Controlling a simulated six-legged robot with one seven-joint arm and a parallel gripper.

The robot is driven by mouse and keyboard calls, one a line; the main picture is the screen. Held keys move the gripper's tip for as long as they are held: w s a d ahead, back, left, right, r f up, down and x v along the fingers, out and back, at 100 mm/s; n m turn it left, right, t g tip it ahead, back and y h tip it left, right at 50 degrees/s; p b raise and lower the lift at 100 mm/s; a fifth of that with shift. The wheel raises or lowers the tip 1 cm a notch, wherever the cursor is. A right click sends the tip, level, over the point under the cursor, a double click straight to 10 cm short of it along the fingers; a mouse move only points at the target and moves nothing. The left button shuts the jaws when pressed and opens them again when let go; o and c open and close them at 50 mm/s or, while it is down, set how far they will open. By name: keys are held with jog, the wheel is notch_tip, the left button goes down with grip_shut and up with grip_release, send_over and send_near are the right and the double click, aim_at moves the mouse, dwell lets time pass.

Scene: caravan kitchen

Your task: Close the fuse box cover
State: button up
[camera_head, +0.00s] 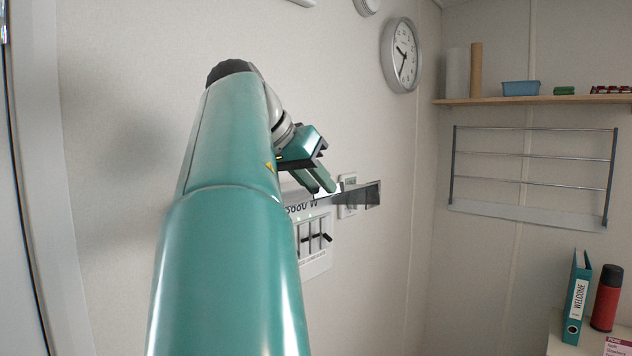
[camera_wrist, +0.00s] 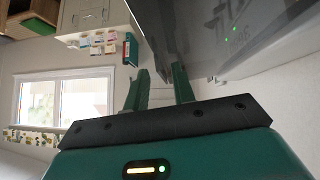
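The fuse box (camera_head: 313,243) is a white panel on the wall with a row of black switches and a wattage reading, partly hidden behind my arm. Its grey see-through cover (camera_head: 362,195) stands out from the wall above the switches, so it is open. In the wrist view the cover (camera_wrist: 212,30) fills the upper right, with green lights showing in it. My gripper (camera_head: 328,186) is close to the cover in the head view.
A small wall panel (camera_head: 348,189) is beside the fuse box, partly behind the cover. A clock (camera_head: 401,55) hangs above. A wire rack (camera_head: 530,160) and a shelf (camera_head: 490,101) are on the right wall. A green binder (camera_head: 577,298) and red flask (camera_head: 606,298) stand lower right.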

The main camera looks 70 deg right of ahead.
jog(key=shift+w, duration=0.1)
jog(key=shift+c, duration=0.3)
grip_shut()
dwell(1.1)
